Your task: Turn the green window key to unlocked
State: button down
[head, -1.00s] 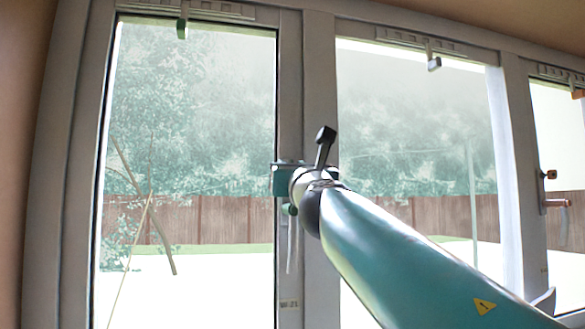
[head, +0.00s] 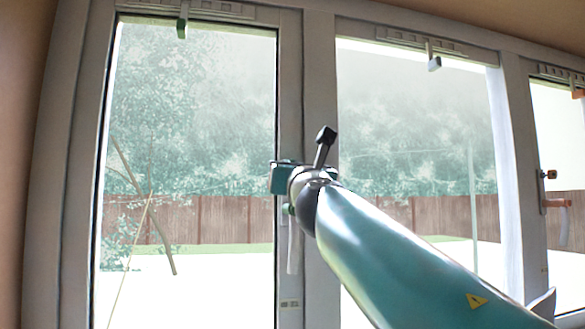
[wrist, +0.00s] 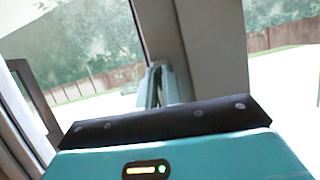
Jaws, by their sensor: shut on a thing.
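My gripper (head: 283,177) is at the frame post between the left and middle windows, just above a window handle. It is shut on the green window key, which the jaws and wrist hide in the head view. In the wrist view the two fingers (wrist: 160,86) point at the grey post, close together; the key cannot be made out between them, so its angle cannot be told. The handle (head: 293,250) is pale with a green base (head: 288,211) and hangs straight down below my gripper.
The right window has an orange key (head: 549,174) and a handle (head: 557,203) with a pinkish base. Vent pulls hang at the top: green (head: 182,26), grey (head: 434,62) and orange. My teal arm crosses the middle window. Glass lies on both sides of the post (head: 318,265).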

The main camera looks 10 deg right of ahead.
jog(key=shift+m, duration=0.3)
jog(key=m+h, duration=0.2)
jog(key=m, duration=0.2)
jog(key=m+g+h, duration=0.1)
jog(key=m+h, duration=0.1)
jog(key=m, duration=0.2)
jog(key=shift+a+h, duration=0.1)
jog(key=shift+h, duration=0.2)
jog(key=m+g, duration=0.1)
jog(key=m, duration=0.2)
jog(key=m+g+h, duration=0.1)
jog(key=m, duration=0.1)
jog(key=shift+r+m+h, duration=0.1)
jog(key=shift+m+h, duration=0.2)
jog(key=shift+m, duration=0.1)
jog(key=m+g, duration=0.1)
jog(key=m, duration=0.2)
jog(key=m+g, duration=0.1)
jog(key=m, duration=0.3)
jog(key=shift+g, duration=0.4)
jog(key=c, duration=1.6)
grip_release()
jog(key=shift+s, duration=0.1)
